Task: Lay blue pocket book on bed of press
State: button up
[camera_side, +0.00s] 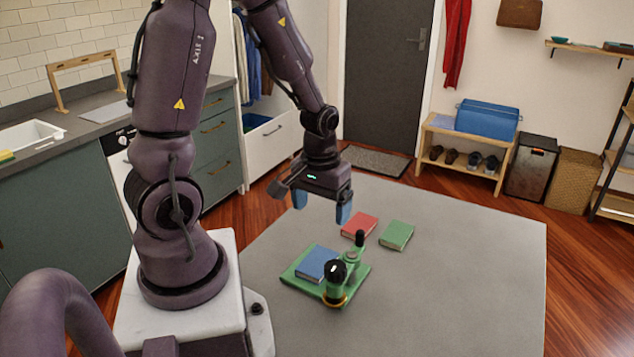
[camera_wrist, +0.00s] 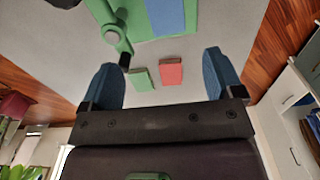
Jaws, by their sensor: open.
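The blue pocket book (camera_side: 318,264) lies flat on the green bed of the press (camera_side: 302,285). In the wrist view the blue book (camera_wrist: 168,16) shows at the top edge, on the green press bed (camera_wrist: 193,22). The press's upright post and black knob stand at the right of the book in the side view. My gripper (camera_side: 322,208) is open and empty, with blue fingertips, raised above the table behind the press. In the wrist view its two fingers (camera_wrist: 165,78) are wide apart with nothing between them.
A red book (camera_side: 359,225) and a green book (camera_side: 397,235) lie on the grey table (camera_side: 455,280) behind and right of the press. They also show in the wrist view, red (camera_wrist: 171,72) and green (camera_wrist: 142,79). The table's right side is clear.

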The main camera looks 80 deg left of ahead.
jog(key=s+d+r+m+t, duration=0.2)
jog(key=d+r+m, duration=0.2)
jog(key=r, duration=0.6)
jog(key=s+d+r+m+t, duration=0.2)
jog(key=d+r+m+t, duration=0.1)
jog(key=d+r, duration=0.5)
jog(key=shift+s+r+m, duration=0.15)
jog(key=shift+r+m, duration=0.65)
jog(key=shift+r, duration=0.05)
